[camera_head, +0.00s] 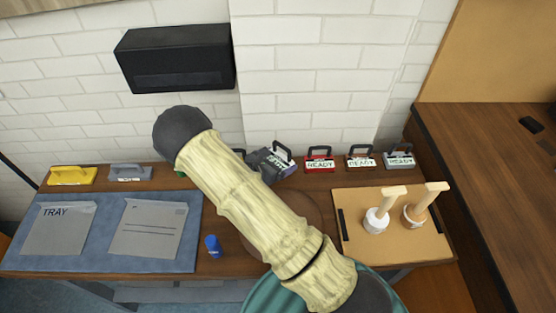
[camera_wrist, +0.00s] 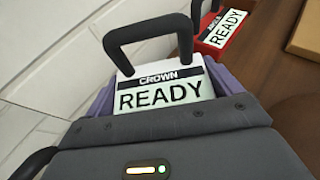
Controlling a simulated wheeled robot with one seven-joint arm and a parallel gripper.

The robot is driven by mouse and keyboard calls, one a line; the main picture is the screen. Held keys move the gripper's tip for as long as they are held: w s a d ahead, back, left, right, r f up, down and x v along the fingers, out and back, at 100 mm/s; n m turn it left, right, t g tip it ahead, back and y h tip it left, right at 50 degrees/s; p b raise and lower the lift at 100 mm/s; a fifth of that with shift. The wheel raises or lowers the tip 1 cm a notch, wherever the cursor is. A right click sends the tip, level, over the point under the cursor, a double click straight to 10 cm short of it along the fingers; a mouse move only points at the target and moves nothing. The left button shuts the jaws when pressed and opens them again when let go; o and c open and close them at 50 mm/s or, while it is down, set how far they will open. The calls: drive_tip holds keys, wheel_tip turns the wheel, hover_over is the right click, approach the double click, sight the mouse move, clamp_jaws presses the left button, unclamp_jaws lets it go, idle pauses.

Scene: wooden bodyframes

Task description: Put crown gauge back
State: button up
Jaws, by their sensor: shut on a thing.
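The crown gauge (camera_wrist: 165,92) fills the middle of the wrist view. It has a white face reading "CROWN READY", a dark loop handle and purple sides. My gripper (camera_wrist: 170,130) is shut on it, with the dark gripper body covering its lower part. In the head view the crown gauge (camera_head: 283,158) appears tilted at the back of the wooden bench, left of the red gauge (camera_head: 319,163). My gripper (camera_head: 266,166) is partly hidden there by my arm. Whether the gauge touches the bench is unclear.
Other gauges stand right of it: an orange-toned one (camera_head: 361,161) and a blue-grey one (camera_head: 399,160).

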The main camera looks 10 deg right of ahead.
drive_tip(key=shift+w+f, duration=0.25)
drive_tip(key=shift+f, duration=0.2)
drive_tip(key=shift+f, duration=0.4)
drive_tip(key=shift+f+b, duration=0.2)
drive_tip(key=shift+b, duration=0.15)
drive_tip(key=o, duration=1.8)
drive_tip(key=shift+c, duration=0.2)
